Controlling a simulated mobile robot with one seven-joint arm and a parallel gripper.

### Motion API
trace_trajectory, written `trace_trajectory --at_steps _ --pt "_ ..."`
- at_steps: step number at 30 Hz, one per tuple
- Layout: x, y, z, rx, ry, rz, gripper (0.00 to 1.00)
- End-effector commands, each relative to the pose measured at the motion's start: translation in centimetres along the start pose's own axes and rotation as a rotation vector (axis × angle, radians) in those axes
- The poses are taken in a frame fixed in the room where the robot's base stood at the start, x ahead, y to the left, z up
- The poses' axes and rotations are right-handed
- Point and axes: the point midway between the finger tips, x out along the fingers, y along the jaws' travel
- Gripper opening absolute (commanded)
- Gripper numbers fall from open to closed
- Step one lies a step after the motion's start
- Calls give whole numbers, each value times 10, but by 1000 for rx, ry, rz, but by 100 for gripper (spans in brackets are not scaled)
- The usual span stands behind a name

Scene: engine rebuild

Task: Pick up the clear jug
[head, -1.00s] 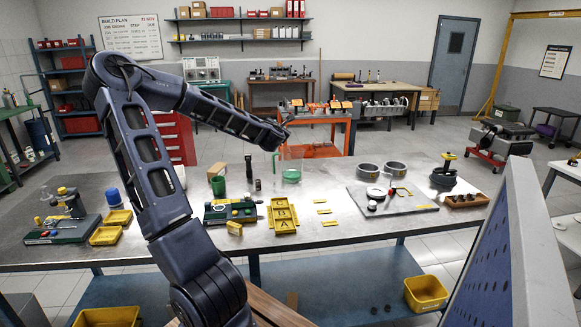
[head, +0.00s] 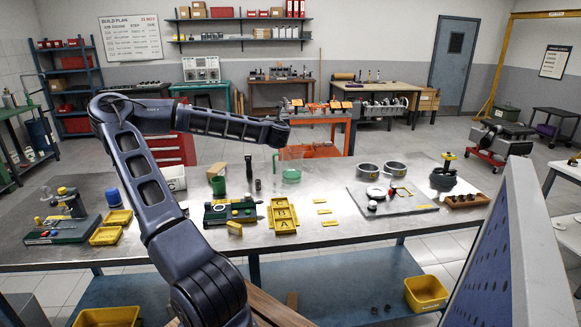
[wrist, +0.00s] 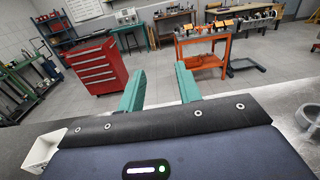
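The clear jug (head: 291,163) stands upright on the metal workbench (head: 330,236) in the head view. It has a see-through body, a green handle on its left side and green at its bottom. The end of my arm shows above and just left of it, but my fingers cannot be made out there. In the wrist view my gripper (wrist: 159,72) has its two teal fingers spread apart with nothing between them. The jug does not show in the wrist view.
A green cup (head: 218,186) and a dark cylinder (head: 248,168) stand left of the jug. Two metal rings (head: 368,171) stand to its right. A yellow tray (head: 284,215) lies in front. A white bin (wrist: 42,150) is at lower left in the wrist view.

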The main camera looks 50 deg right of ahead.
Motion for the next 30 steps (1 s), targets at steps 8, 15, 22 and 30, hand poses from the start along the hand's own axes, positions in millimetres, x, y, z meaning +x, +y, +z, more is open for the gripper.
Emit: trace_trajectory --at_steps 8,15,22,30 --pt "0 2 -70 2 5 -2 34" --pt "-1 5 -162 3 7 -4 34" --pt "0 9 -236 4 2 -2 34" --pt "26 10 -245 3 -2 0 34"
